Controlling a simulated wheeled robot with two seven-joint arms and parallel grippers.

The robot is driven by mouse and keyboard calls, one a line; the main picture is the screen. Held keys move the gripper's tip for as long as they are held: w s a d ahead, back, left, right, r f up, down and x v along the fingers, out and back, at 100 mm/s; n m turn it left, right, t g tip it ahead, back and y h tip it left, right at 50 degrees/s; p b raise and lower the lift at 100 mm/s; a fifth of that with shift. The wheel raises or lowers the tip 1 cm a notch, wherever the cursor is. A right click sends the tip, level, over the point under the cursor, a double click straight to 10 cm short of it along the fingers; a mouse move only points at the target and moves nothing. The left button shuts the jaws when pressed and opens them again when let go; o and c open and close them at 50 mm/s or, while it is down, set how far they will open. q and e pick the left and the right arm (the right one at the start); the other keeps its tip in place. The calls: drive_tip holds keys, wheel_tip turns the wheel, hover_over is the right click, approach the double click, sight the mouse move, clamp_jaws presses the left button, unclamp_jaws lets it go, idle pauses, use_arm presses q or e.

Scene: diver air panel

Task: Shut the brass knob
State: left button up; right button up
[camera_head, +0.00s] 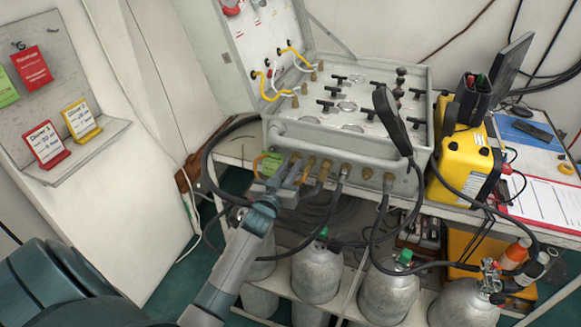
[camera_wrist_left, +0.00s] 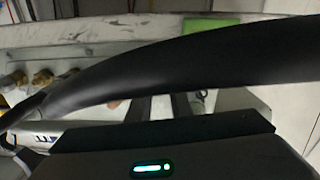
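Several brass fittings (camera_head: 309,168) stick out in a row along the lower front of the grey air panel (camera_head: 345,150). I cannot tell which of them is the brass knob. My left gripper (camera_head: 284,178) is at the left end of this row, close in front of the leftmost brass parts and partly covering them. In the left wrist view a thick black hose (camera_wrist_left: 190,62) crosses in front of the fingers. Brass fittings (camera_wrist_left: 45,78) show at the left there. Whether the fingers are apart or closed on something is hidden. My right gripper is out of view.
Black hoses hang below the panel beside my left arm. Grey gas cylinders (camera_head: 318,272) stand underneath. A green tag (camera_head: 270,163) is next to the gripper. A yellow case (camera_head: 462,165) and a clipboard (camera_head: 540,200) are at the right.

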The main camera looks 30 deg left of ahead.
use_arm(q)
clamp_jaws()
drive_tip(key=shift+m, duration=0.5)
drive_tip(key=shift+r+m+p, duration=0.1)
drive_tip(key=shift+m+p, duration=0.3)
drive_tip(key=shift+m, duration=0.5)
drive_tip(key=m, duration=0.3)
drive_tip(key=shift+p, duration=0.35)
drive_tip(key=m, duration=0.8)
drive_tip(key=shift+p, duration=0.3)
